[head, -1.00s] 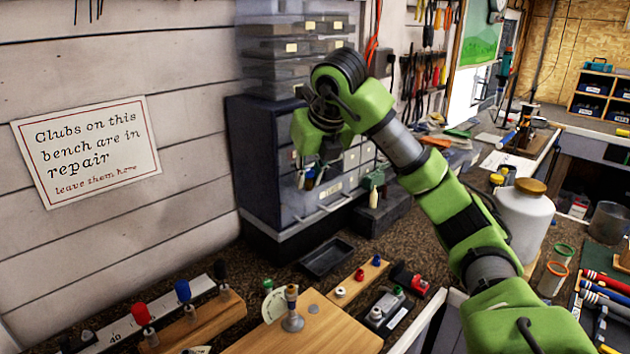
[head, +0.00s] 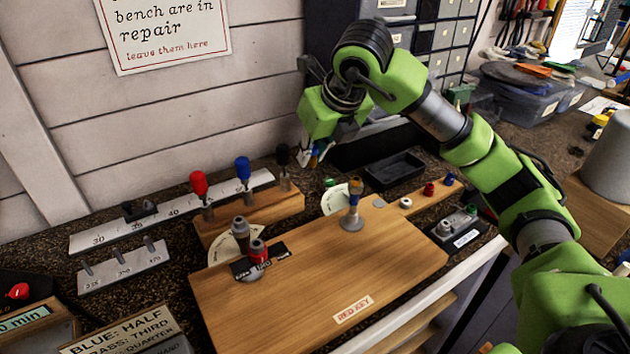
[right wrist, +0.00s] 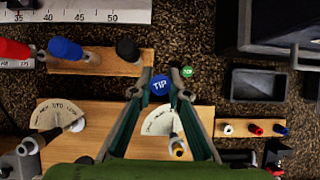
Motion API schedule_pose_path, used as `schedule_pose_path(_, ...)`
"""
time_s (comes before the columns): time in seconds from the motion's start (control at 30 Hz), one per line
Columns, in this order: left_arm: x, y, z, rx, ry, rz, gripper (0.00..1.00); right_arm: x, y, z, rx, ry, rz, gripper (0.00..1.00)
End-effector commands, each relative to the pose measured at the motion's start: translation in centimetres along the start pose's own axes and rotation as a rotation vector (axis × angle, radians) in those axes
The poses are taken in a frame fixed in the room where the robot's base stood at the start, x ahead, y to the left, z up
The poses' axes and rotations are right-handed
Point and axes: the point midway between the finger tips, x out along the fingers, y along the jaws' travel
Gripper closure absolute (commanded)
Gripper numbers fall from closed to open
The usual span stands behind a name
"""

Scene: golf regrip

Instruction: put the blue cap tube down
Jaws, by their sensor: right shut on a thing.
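My right gripper (head: 315,152) hangs above the back of the bench, behind the wooden board (head: 290,312) and left of the black tray (head: 392,171). In the right wrist view, the right gripper (right wrist: 164,84) is shut on a tube whose round blue cap (right wrist: 161,88) reads "TIP". The cap faces the wrist camera, so the tube's body below it is hidden there. In the head view only small bits of colour show under the jaws. My left gripper is in neither view.
A wooden rack (head: 262,213) with red, blue and black handled tools stands left of the gripper. A metal stand (head: 352,222) rises from the board's back edge. A small green-topped piece (right wrist: 187,71) is close beside the blue cap. The board's middle is clear.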

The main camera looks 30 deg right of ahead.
Motion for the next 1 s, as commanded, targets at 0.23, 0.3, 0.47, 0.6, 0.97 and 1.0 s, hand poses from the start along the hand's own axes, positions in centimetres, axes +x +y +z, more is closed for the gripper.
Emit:
schedule_pose_path(0.23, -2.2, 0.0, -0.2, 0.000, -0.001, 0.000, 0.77, 4.7, -3.0, 3.4, 0.006, 0.007, -0.001, 1.00)
schedule_pose_path(0.3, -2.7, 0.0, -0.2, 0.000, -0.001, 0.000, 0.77, 6.2, -3.8, 4.3, 0.006, 0.007, -0.002, 1.00)
schedule_pose_path(0.47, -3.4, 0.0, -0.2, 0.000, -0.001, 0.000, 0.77, 10.1, -4.9, 4.4, 0.003, 0.007, -0.002, 1.00)
schedule_pose_path(0.6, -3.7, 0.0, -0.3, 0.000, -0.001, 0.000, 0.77, 11.9, -5.5, 4.7, 0.003, 0.003, -0.001, 1.00)
schedule_pose_path(0.97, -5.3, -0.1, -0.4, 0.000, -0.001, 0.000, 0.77, 15.5, -6.0, 3.5, 0.001, 0.004, -0.002, 1.00)
schedule_pose_path(1.0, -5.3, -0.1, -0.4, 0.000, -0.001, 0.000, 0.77, 15.7, -6.0, 3.4, 0.001, 0.002, -0.001, 1.00)
